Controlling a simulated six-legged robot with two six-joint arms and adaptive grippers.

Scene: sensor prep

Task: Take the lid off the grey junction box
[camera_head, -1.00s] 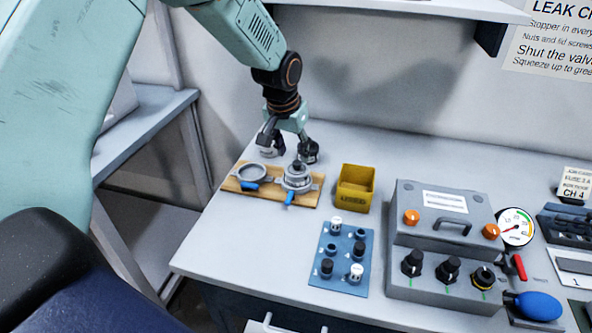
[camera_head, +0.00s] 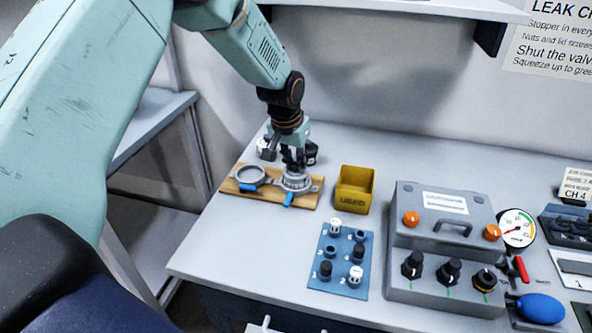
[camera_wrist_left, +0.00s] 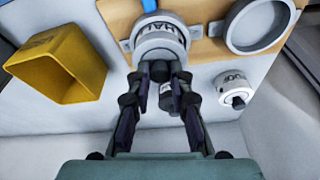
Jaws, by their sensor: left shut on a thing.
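The grey junction box (camera_head: 398,275) stands on the right of the bench. Its lid (camera_head: 415,203) is on, with a curved handle, a white label and an orange knob at each end. My left gripper (camera_head: 294,167) is well left of the box, over a round grey fixture (camera_head: 295,184) on a wooden board (camera_head: 232,186). In the left wrist view, its fingers (camera_wrist_left: 160,74) are closed on a dark knob at the fixture's (camera_wrist_left: 160,45) edge. The fingers hide part of the knob. My right gripper is out of view.
A yellow bin (camera_head: 355,190) stands between the board and the box. A blue plate (camera_head: 333,290) with several black and white pegs lies in front. A gauge (camera_head: 517,229) and a blue bulb (camera_head: 538,307) are right of the box. A grey ring (camera_head: 250,176) sits on the board.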

